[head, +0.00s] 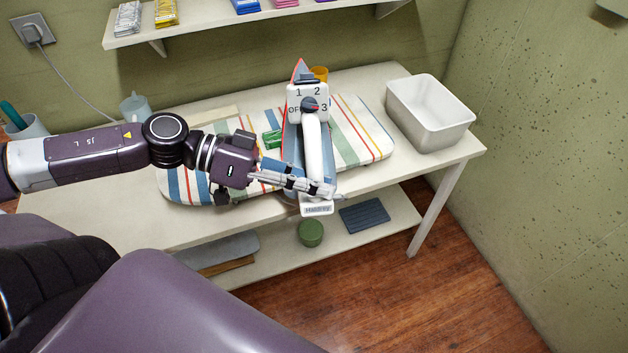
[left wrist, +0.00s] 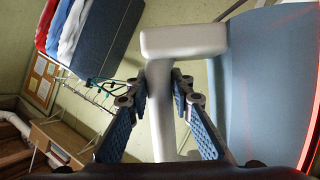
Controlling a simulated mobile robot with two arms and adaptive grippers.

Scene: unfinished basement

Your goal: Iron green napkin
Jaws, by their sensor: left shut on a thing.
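My left gripper (head: 318,188) is shut on the white handle of the iron (head: 312,140). In the left wrist view, its two fingers (left wrist: 160,84) close around the white handle (left wrist: 160,115). The iron has a blue body with a red edge and a numbered dial, and its tip points to the back of the table. It is over the striped ironing pad (head: 366,146); I cannot tell whether it touches. The green napkin (head: 272,139) shows as a small patch left of the iron, the rest being hidden. My right gripper is not in view.
A white bin (head: 430,112) stands on the table's right end. An orange cup (head: 320,74) is behind the iron, and a clear mug (head: 135,107) is at the back left. A wall shelf (head: 205,26) hangs above. A green round container (head: 310,233) sits on the lower shelf.

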